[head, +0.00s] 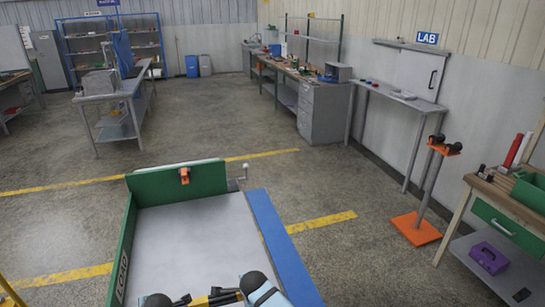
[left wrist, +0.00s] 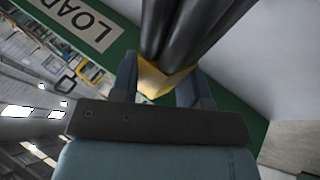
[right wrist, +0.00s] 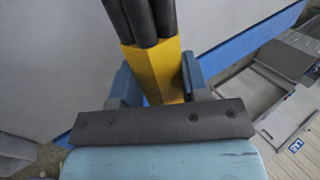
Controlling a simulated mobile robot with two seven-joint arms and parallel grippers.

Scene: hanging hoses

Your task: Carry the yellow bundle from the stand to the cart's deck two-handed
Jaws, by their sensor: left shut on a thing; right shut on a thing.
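The yellow bundle (head: 201,301), dark hoses with yellow end parts, shows only partly at the bottom edge of the head view, in front of the cart's near end. My left gripper (left wrist: 160,80) is shut on a yellow part of it, with the black hoses (left wrist: 192,32) running away above. My right gripper (right wrist: 157,78) is shut on the other yellow part (right wrist: 150,58). The cart's grey deck (head: 200,240) is bare where it shows. The stand (head: 424,190), with orange base and black rounded tops, is at the right without the bundle.
The cart has a green end wall (head: 175,183), a green left wall (head: 123,255) and a blue strip (head: 283,250) along its right edge. A wooden workbench (head: 510,195) with a green bin stands at far right. Open floor with yellow lines surrounds the cart.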

